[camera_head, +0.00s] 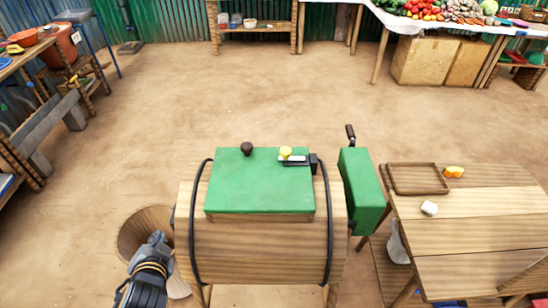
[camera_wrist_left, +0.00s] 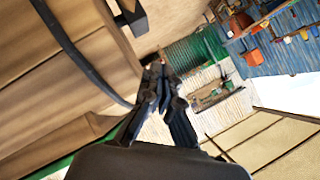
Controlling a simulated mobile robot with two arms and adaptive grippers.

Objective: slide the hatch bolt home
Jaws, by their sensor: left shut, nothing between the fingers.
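The green hatch (camera_head: 262,185) lies closed on top of a wooden drum (camera_head: 262,255). The hatch bolt, with a yellow knob (camera_head: 285,152), sits near the hatch's far right corner, on a pale plate. A dark bracket (camera_head: 313,163) stands at the right end of that plate. I cannot tell whether the bolt's bar is inside the bracket. A dark brown knob (camera_head: 247,148) is on the hatch's far edge. My left gripper (camera_head: 158,238) is left of the drum, well away from the bolt. In the left wrist view its fingers (camera_wrist_left: 158,70) are together and empty. My right gripper is not seen.
A green box (camera_head: 362,190) with a dark crank handle (camera_head: 351,134) is at the drum's right end. A wooden table (camera_head: 470,235) with a tray (camera_head: 417,178) stands farther right. A basket (camera_head: 140,228) is beside my left gripper. Open dirt floor lies beyond the drum.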

